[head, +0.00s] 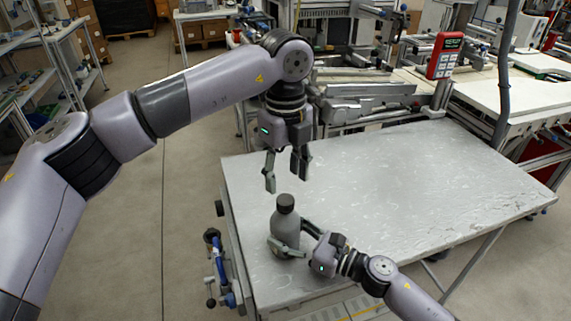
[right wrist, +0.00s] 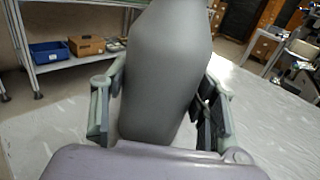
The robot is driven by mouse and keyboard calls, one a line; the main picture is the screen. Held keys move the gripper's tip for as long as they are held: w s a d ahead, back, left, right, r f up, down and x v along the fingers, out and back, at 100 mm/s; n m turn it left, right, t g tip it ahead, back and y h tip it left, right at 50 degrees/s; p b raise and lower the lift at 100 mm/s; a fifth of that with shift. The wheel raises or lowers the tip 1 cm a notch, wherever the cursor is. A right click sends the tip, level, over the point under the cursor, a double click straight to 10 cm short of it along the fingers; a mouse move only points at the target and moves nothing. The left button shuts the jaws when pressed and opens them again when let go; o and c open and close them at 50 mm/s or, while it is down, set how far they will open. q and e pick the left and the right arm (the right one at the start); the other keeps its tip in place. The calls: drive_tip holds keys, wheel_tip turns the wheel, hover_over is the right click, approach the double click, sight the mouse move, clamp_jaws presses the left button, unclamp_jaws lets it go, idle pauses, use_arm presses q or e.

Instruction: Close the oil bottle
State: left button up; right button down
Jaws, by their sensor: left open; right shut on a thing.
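A grey bottle (head: 286,230) with a dark cap (head: 286,202) on top stands upright near the front left of the metal table. My right gripper (head: 289,249) is shut around the lower part of the bottle's body. In the right wrist view the bottle (right wrist: 165,75) fills the middle, with a finger on each side of it; its top is out of that view. My left gripper (head: 286,180) is open and empty, pointing down above the bottle and apart from the cap. Whether the cap is seated tight cannot be told.
The metal table (head: 400,190) is bare to the right of and behind the bottle. A machine frame (head: 365,100) stands along its back edge, with a red handheld device (head: 444,55) at the back right. Blue fittings (head: 217,265) sit at the left edge.

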sight(285, 199)
use_arm(q)
wheel_tip(285, 199, down, 6)
drive_tip(key=shift+f, duration=0.1)
drive_tip(key=shift+c, duration=0.5)
